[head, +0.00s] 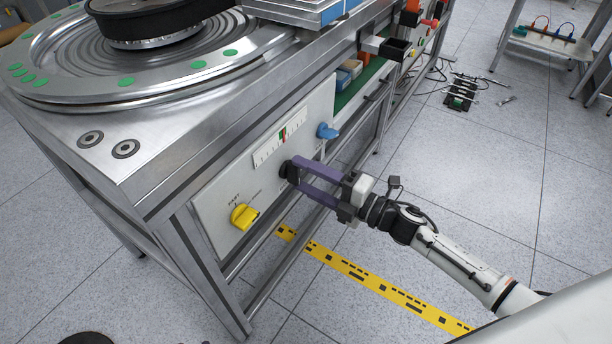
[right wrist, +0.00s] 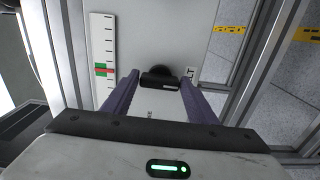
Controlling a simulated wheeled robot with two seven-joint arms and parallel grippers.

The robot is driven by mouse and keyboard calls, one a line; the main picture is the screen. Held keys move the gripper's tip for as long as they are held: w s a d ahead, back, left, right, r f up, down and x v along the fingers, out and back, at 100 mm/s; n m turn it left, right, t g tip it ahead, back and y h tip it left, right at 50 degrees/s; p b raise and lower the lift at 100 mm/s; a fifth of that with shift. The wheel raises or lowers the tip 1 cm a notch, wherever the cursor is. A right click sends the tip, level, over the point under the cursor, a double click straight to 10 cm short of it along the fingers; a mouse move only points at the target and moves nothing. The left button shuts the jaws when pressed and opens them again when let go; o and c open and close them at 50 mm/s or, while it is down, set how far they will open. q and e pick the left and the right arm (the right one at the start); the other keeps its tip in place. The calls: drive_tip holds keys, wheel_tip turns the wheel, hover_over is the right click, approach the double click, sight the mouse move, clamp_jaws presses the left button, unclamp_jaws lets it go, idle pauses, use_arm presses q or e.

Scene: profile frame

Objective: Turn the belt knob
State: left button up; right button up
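A black knob (head: 287,171) sits on the light grey front panel (head: 215,205), below a white scale (head: 280,137) with a red and green mark. In the right wrist view the black knob (right wrist: 160,78) has a wide bar grip, and a partly hidden label beside it ends in "LT". My right gripper (head: 297,171) is open, its purple fingers pointing at the panel. The fingertips lie on either side of the black knob; I cannot tell whether they touch it. A yellow knob (head: 243,216) and a blue knob (head: 327,131) are on the same panel. My left gripper is out of view.
A round metal turntable (head: 190,68) with green dots tops the steel frame. Beyond the panel is an open shelf with small boxes (head: 346,75). A yellow and black strip (head: 370,283) runs along the floor.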

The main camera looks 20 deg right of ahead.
drive_tip(key=o, duration=0.3)
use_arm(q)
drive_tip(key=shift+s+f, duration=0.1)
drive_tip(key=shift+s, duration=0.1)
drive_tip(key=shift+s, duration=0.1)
use_arm(e)
drive_tip(key=shift+s+d, duration=0.1)
drive_tip(key=shift+s, duration=0.05)
use_arm(q)
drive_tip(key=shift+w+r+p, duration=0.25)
drive_tip(key=shift+p, duration=0.2)
use_arm(e)
drive_tip(key=v, duration=1)
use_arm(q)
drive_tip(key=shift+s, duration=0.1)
